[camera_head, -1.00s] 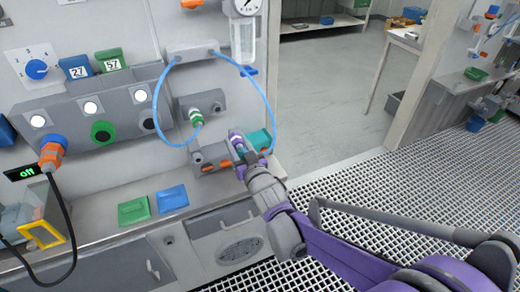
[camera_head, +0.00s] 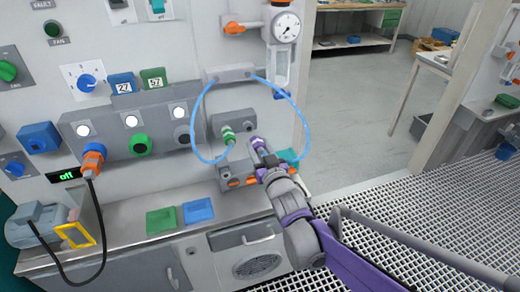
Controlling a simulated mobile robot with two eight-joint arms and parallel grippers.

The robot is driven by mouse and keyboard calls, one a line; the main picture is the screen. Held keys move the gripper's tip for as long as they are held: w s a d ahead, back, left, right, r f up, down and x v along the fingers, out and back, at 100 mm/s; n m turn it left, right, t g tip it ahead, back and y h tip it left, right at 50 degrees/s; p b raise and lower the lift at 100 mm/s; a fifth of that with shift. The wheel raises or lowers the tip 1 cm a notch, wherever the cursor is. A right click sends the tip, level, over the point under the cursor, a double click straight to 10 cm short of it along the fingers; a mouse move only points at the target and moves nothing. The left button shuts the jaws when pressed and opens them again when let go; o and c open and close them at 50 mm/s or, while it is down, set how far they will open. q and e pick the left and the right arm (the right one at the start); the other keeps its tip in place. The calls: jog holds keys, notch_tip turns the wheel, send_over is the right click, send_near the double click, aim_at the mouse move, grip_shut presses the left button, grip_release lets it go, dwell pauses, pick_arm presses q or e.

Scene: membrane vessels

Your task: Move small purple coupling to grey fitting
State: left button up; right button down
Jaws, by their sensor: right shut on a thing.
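My right gripper (camera_head: 262,152) is in front of the wall panel, just right of the grey block with the green coupling. It is shut on the small purple coupling (camera_head: 258,142), which shows at its fingertips. A grey fitting block (camera_head: 232,124) on the wall holds a green coupling (camera_head: 228,135) on a blue hose. The gripper hides part of that block's right side, and I cannot tell if the purple coupling touches it. A lower grey block (camera_head: 232,172) with orange parts is partly hidden by my arm. My left gripper is out of view.
A blue hose (camera_head: 196,118) loops around the fitting blocks. A teal part (camera_head: 290,156) lies behind my gripper. Green (camera_head: 160,220) and blue (camera_head: 198,211) trays rest on the counter. A black cable with an orange plug (camera_head: 93,158) hangs at left. Open floor lies at right.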

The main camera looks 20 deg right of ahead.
aim_at(262, 153)
jog(key=shift+w, duration=2.4)
jog(key=shift+w+a, duration=0.1)
jog(key=shift+w, duration=0.5)
jog(key=shift+c, duration=1.7)
grip_release()
jog(key=s, duration=1.1)
jog(key=shift+d+b, duration=0.2)
jog(key=shift+b, duration=0.1)
jog(key=shift+w, duration=0.1)
jog(key=s+f+g+p, duration=0.2)
jog(key=s+f+g, duration=0.4)
jog(key=s, duration=0.7)
jog(key=s+f+g+p, duration=0.2)
jog(key=s+f+g, duration=0.4)
jog(key=s, duration=0.7)
jog(key=shift+f+g+h, duration=0.3)
jog(key=shift+f, duration=0.55)
